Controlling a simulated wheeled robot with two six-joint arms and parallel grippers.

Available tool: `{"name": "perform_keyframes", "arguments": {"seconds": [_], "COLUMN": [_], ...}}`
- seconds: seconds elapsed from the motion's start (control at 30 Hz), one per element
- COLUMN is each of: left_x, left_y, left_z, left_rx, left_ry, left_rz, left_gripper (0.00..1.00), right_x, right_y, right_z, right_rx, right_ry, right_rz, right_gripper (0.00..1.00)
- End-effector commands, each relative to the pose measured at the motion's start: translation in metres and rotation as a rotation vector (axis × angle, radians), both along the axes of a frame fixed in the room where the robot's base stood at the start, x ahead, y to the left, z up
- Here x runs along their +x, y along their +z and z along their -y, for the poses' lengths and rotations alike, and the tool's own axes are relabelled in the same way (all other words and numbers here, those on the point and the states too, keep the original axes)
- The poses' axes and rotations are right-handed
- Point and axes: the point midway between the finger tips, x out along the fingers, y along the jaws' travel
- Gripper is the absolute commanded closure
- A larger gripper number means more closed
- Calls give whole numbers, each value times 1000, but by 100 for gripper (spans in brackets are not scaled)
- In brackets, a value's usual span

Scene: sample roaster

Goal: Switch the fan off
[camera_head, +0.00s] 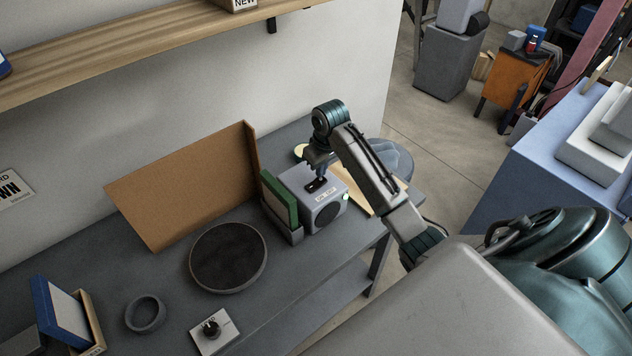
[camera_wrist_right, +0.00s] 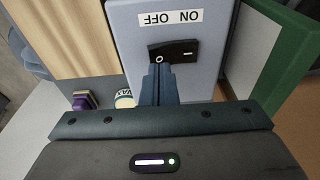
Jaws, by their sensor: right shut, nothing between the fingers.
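The fan (camera_head: 330,212) is a light grey box with a round dark grille on its front, standing on the grey bench. Its black rocker switch (camera_head: 317,186) is on top, beside an ON/OFF label. In the right wrist view the rocker switch (camera_wrist_right: 178,51) shows a circle mark at its left end, under OFF, and a bar mark at its right end. My right gripper (camera_head: 320,174) is shut and empty, pointing down at the switch. Its fingertips (camera_wrist_right: 159,70) are at the circle end; I cannot tell whether they touch. My left gripper is out of view.
A green-and-white upright item (camera_head: 281,198) stands close against the fan's left side. A cardboard panel (camera_head: 185,185), a round dark disc (camera_head: 228,258) and a white knob plate (camera_head: 215,332) are on the bench (camera_head: 170,270). A wooden shelf (camera_head: 130,58) runs above.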

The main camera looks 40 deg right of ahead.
Motion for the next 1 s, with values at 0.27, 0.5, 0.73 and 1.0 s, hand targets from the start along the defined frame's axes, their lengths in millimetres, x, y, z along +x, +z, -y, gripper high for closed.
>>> {"name": "perform_keyframes", "arguments": {"seconds": [0.27, 0.5, 0.73, 1.0], "left_x": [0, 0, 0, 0], "left_y": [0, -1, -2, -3], "left_z": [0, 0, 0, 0], "left_rx": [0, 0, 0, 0], "left_ry": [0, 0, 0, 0], "left_rz": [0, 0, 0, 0], "left_gripper": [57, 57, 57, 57], "right_x": [0, 0, 0, 0], "right_y": [-1, -4, -7, -11], "right_z": [0, 0, 0, 0], "right_rx": [0, 0, 0, 0], "right_ry": [0, 0, 0, 0], "right_rz": [0, -1, 0, 0], "right_gripper": [100, 100, 100, 100]}}
